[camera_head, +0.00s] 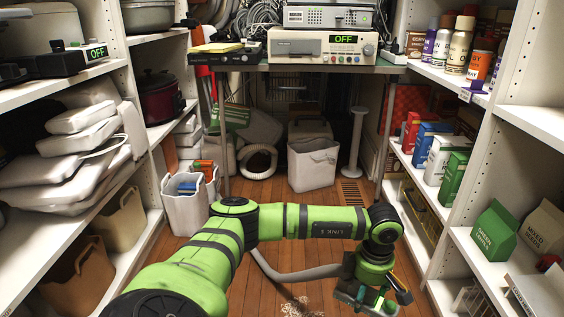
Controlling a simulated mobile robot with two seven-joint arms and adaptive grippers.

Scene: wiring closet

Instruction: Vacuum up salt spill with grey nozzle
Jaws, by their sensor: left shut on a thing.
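The salt spill (299,307) is a scatter of white grains on the wooden floor at the bottom edge of the head view. My left gripper (368,296) points down low over the floor, to the right of the spill and apart from it in the picture. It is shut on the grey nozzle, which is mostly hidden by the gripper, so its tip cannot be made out. A grey hose (300,275) runs from behind my left arm to the gripper. My right gripper is not in view.
A white bin (190,205) stands at left and another (314,164) at the back. A shelf (320,69) carries electronics. Open floor lies between.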

